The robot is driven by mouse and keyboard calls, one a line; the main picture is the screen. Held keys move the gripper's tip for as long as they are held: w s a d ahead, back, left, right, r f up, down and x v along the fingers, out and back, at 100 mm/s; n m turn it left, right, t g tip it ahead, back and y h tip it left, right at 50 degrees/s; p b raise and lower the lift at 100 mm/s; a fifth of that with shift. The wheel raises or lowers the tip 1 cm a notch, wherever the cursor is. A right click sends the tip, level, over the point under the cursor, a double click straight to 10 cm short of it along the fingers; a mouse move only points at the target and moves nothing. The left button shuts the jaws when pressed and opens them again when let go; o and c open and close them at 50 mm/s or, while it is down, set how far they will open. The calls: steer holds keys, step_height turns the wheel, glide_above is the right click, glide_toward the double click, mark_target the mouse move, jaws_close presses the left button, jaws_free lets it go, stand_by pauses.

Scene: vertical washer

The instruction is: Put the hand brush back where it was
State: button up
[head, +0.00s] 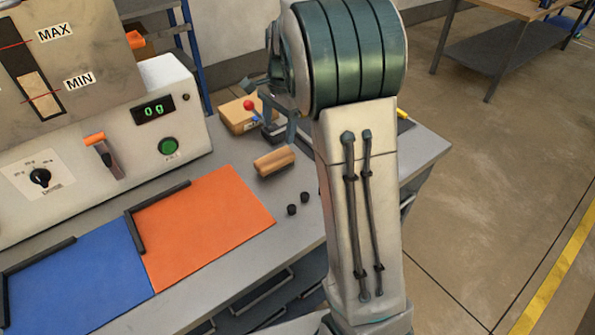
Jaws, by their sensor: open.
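A wooden block-like object (275,162), which looks like the hand brush, lies on the grey worktop to the right of the orange mat. Its bristles cannot be made out. My gripper (279,120) is partly hidden behind my arm's large green joint. It appears behind the wooden object, above the worktop, with its jaws open and nothing visible between them. The wooden object lies apart from it.
An orange mat (210,225) and a blue mat (85,285) with dark edge strips lie in front of the control panel (110,145). Two small black knobs (298,204) lie near the worktop's front edge. A cardboard box (238,116) and a red ball (249,104) are behind.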

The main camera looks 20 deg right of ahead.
steer(key=s+a+r+n+t+h, duration=0.1)
steer(key=s+n+t, duration=0.2)
steer(key=s+n, duration=0.9)
steer(key=s, duration=1.3)
steer(key=shift+s+a+r+n, duration=0.15)
steer(key=shift+s+r+n, duration=0.1)
steer(key=shift+r+n, duration=0.15)
